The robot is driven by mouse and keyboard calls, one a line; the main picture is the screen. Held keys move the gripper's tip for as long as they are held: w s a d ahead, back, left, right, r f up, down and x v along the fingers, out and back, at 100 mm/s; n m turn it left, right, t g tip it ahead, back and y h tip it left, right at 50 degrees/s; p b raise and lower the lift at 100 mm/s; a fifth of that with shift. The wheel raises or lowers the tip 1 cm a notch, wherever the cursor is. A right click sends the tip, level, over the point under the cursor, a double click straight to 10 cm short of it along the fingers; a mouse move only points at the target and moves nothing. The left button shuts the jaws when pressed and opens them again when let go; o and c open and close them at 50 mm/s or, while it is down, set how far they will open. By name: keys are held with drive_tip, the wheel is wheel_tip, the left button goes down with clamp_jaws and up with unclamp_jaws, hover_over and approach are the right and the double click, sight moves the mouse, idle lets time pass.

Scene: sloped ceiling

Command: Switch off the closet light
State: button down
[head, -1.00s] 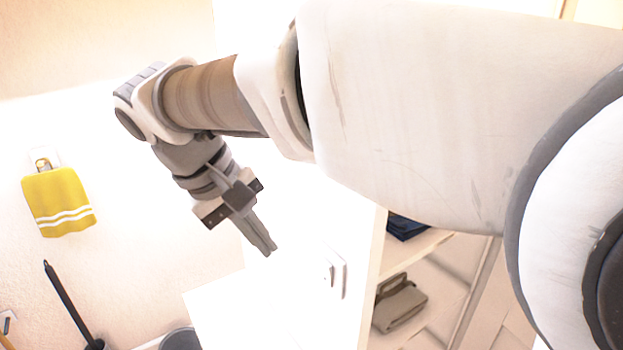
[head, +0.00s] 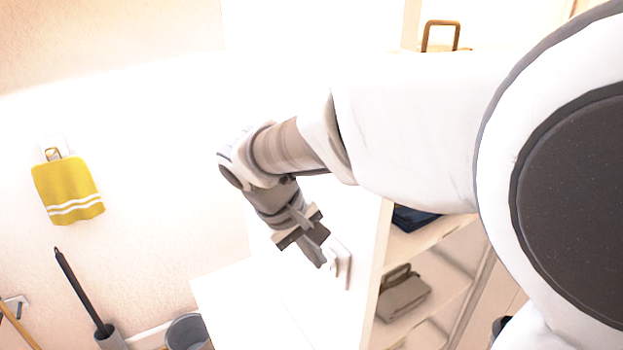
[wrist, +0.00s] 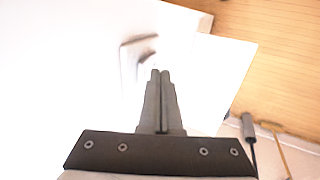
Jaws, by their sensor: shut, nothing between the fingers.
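The light switch is a white plate (head: 346,272) on the white closet side panel, in the middle of the head view. My gripper (head: 319,262) is shut and empty, with its fingertips at the left edge of the plate in that view, partly covering the switch. In the wrist view the shut fingertips (wrist: 160,73) lie just below and right of the blurred switch (wrist: 137,50). I cannot tell whether they touch it.
Open closet shelves to the right hold a grey-brown bag (head: 403,296) and dark blue folded cloth (head: 413,219). A yellow towel (head: 69,190) hangs on the left wall. A grey bucket (head: 188,333) and a dark-handled brush (head: 80,290) stand at lower left.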

drive_tip(key=shift+w+d, duration=0.1)
drive_tip(key=shift+d, duration=0.05)
drive_tip(key=shift+w+d+r, duration=0.1)
drive_tip(key=shift+w+d, duration=0.05)
drive_tip(key=shift+d, duration=0.1)
idle(0.4)
drive_tip(key=shift+r+p, duration=0.6)
drive_tip(key=shift+r, duration=0.2)
